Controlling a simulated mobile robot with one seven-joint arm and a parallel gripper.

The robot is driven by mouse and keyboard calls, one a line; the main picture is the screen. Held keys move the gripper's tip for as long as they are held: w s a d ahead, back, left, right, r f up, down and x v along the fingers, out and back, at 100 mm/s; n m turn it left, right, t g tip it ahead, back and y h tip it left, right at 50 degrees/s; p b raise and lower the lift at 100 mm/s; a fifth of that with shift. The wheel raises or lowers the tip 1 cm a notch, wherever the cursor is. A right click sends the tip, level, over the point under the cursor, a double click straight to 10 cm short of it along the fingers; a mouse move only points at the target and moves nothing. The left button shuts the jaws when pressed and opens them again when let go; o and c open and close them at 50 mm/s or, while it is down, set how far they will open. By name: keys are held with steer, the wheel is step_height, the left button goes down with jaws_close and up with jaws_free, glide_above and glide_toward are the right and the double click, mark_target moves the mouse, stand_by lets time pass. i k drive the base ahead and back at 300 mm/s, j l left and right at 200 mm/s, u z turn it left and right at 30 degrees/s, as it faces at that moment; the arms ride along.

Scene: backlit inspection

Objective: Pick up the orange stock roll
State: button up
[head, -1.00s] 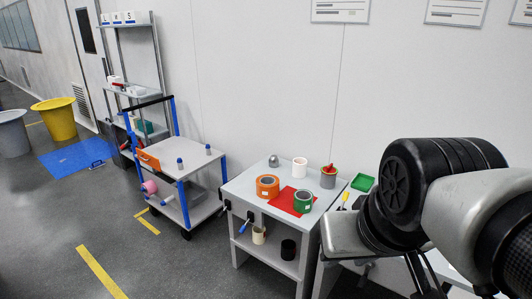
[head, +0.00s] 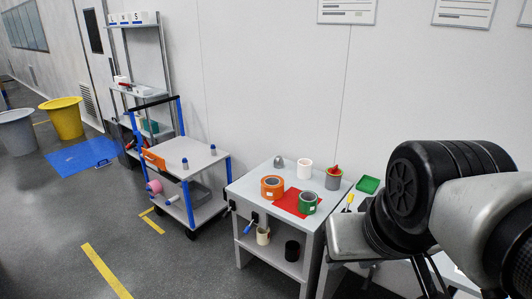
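The orange stock roll (head: 272,189), a thick ring of orange tape with a pale label, stands on the small white table (head: 247,186) near its left front edge, left of a red mat (head: 289,203). Nothing hides it. My arm (head: 440,190) fills the right side of the view, right of the table and apart from the roll. The fingers of my gripper do not show.
A green roll (head: 307,202) is on the red mat. Behind are a grey dome (head: 278,163), a white cylinder (head: 304,168) and a grey cup (head: 333,179). A cart (head: 190,155) stands left. Floor in front is clear.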

mark_target(272, 187)
steer(key=i+j+z, duration=0.15)
steer(key=z, duration=0.3)
steer(key=i+j+z, duration=0.25)
steer(key=z, duration=0.2)
steer(key=i+j+z, duration=0.1)
steer(key=j, duration=0.25)
steer(key=i+j+z, duration=0.1)
steer(key=j, duration=0.3)
steer(key=i+j+z, duration=0.15)
steer(key=i+j, duration=0.15)
steer(key=j, duration=0.2)
steer(key=i+j, duration=0.1)
steer(key=j, duration=0.3)
steer(key=i+j, duration=0.15)
steer(key=j, duration=0.2)
steer(key=i+j, duration=0.15)
steer(key=j, duration=0.2)
steer(key=i+j, duration=0.1)
steer(key=j, duration=0.3)
